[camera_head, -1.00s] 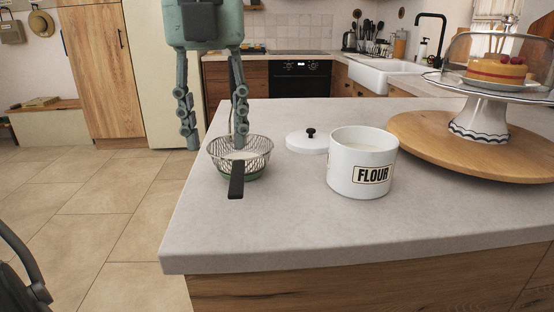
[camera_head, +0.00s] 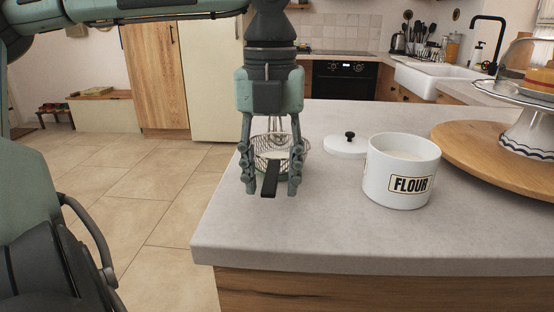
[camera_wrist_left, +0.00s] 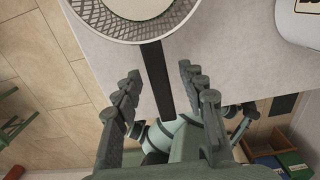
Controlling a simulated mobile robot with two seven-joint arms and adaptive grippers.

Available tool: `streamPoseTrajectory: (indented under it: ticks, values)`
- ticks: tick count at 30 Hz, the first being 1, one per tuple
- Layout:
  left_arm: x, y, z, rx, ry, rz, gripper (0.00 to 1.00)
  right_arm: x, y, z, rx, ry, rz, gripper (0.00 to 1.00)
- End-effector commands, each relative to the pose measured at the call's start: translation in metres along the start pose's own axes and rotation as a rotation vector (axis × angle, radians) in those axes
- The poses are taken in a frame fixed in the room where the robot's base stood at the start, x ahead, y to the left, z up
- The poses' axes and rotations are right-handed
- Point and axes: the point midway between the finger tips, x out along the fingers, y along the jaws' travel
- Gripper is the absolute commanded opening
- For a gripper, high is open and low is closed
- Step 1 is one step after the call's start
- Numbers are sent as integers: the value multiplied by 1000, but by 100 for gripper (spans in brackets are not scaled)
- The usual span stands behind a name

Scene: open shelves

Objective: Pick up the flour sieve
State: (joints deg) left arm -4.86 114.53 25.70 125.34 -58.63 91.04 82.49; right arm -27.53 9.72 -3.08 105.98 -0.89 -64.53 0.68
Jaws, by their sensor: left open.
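The flour sieve is a wire mesh basket (camera_head: 281,142) with a black handle (camera_head: 270,179), on the counter near its left edge. The handle points toward me. My left gripper (camera_head: 271,190) is open, pointing down, with one finger on each side of the handle. In the left wrist view the sieve's mesh and rim (camera_wrist_left: 185,17) show at the top, and the black handle (camera_wrist_left: 157,75) runs down between the open fingers (camera_wrist_left: 158,88). I see no finger touching the handle. The gripper hides part of the mesh. My right gripper is not in view.
A white flour canister (camera_head: 398,180) stands right of the sieve, with its white lid (camera_head: 345,148) behind it. A round wooden board (camera_head: 470,150) with a cake stand (camera_head: 532,125) is farther right. The counter's front (camera_head: 320,235) is clear.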

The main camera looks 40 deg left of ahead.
Motion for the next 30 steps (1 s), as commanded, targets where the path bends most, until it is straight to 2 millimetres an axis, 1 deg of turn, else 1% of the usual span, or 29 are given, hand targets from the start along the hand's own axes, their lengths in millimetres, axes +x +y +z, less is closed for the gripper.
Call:
streamPoseTrajectory:
  ticks: [4, 14, 24, 28, 30]
  values:
    - [0, 0, 0, 0, 0, 0, 41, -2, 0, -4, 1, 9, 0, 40]
    - [0, 0, 0, -1, 0, 0, 0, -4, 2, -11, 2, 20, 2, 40]
    - [-2, 0, 0, -1, -1, 0, 0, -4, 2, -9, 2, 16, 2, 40]
    - [-9, 0, 1, -2, -4, 0, 0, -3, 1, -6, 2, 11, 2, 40]
    - [-16, 0, 1, -3, -4, 0, 0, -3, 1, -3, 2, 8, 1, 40]
